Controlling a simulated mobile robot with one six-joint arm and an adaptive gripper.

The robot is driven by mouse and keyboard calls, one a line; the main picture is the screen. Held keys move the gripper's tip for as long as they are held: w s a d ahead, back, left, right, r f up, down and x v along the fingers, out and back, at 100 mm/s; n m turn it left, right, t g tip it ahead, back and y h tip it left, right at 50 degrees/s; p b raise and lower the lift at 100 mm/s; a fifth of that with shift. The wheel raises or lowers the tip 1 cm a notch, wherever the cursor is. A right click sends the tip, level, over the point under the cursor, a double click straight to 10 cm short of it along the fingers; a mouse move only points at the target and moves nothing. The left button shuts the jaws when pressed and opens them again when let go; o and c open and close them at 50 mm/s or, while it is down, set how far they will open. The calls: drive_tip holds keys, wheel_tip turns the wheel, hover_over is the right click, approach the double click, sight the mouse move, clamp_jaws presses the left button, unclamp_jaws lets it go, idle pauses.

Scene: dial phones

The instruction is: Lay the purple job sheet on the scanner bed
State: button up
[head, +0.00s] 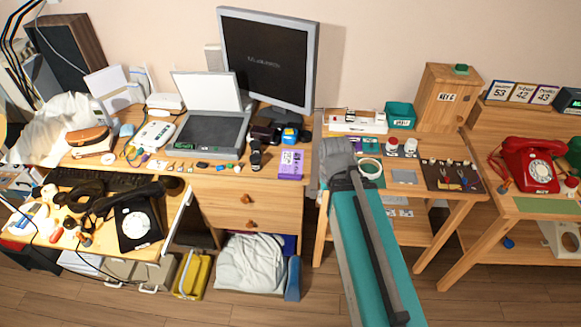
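A purple card with a white printed panel, which looks like the purple job sheet (291,164), lies flat near the front right edge of the left desk. The flatbed scanner (238,151) stands to its left, farther back, with its white lid (205,91) raised. The dark scanner bed (208,132) is exposed and looks bare. My teal and grey arm reaches up from the bottom to the gap between the desk and the right table. My gripper's fingers cannot be made out.
Small dark items, a blue item (290,134) and a dark upright item (256,155) stand between scanner and sheet. A monitor (268,60) stands behind. Small loose parts lie before the scanner. The right table (405,204) holds trays and tools; a red dial phone (533,165) sits farther right.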

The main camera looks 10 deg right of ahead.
drive_tip(key=m+b, duration=0.2)
drive_tip(key=m, duration=1.7)
approach(290, 175)
drive_tip(key=shift+s+d+f, duration=0.25)
drive_tip(key=shift+s+f, duration=0.15)
drive_tip(key=shift+s, duration=0.05)
drive_tip(key=shift+w+a+m, duration=0.35)
drive_tip(key=shift+w+m, duration=0.1)
drive_tip(key=shift+m, duration=0.15)
drive_tip(key=shift+f+b, duration=0.2)
drive_tip(key=shift+b, duration=0.15)
wheel_tip(290, 175, down, 9)
drive_tip(key=b, duration=0.8)
drive_tip(key=shift+r+b, duration=0.15)
drive_tip(key=shift+b, duration=0.2)
drive_tip(key=shift+c, duration=0.3)
